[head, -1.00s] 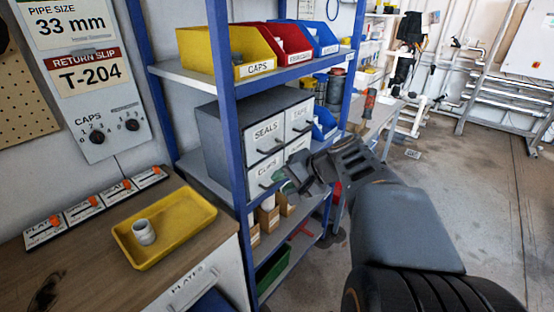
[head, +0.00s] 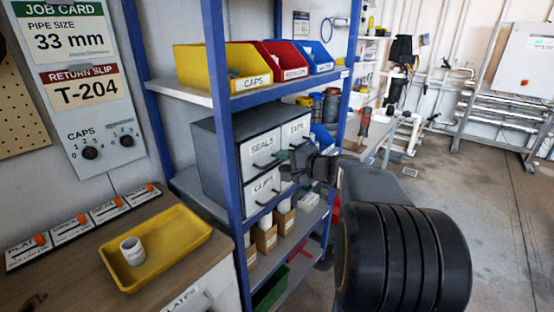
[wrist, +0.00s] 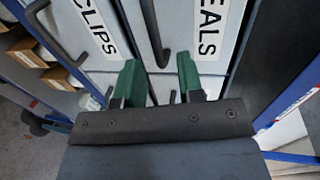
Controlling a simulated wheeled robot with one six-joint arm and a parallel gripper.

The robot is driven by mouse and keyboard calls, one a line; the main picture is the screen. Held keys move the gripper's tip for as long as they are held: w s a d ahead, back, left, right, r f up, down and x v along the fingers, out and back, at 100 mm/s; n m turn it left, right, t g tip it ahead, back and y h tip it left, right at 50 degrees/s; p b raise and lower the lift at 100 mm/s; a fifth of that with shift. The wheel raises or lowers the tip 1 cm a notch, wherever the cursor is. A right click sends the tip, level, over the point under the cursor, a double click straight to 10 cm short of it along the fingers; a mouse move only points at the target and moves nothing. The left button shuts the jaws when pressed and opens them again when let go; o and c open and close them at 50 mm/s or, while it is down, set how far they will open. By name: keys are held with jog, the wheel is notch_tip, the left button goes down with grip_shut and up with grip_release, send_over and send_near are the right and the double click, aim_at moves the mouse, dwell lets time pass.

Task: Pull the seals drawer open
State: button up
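The seals drawer (head: 256,150) is the upper left drawer of a grey cabinet on the blue rack's middle shelf. It looks shut, flush with its neighbours. Its label and dark bar handle (wrist: 154,35) show in the wrist view, which is turned sideways. My gripper (head: 285,160) is in front of the cabinet, at the right of the seals drawer. In the wrist view my gripper (wrist: 159,70) has two green fingers, spread apart and empty. The near end of the seals handle shows in line with the gap between them. I cannot tell whether they touch it.
The clips drawer (head: 258,193) is just below and the tape drawer (head: 297,130) to the right. A blue rack post (head: 229,140) stands left of the drawers. Yellow, red and blue bins fill the shelf above. Open floor (head: 500,220) lies at the right.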

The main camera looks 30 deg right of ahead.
aim_at(276, 160)
jog(key=shift+x, duration=1.7)
jog(key=c, duration=0.6)
grip_shut()
jog(key=shift+s+f, duration=0.1)
jog(key=shift+f, duration=0.05)
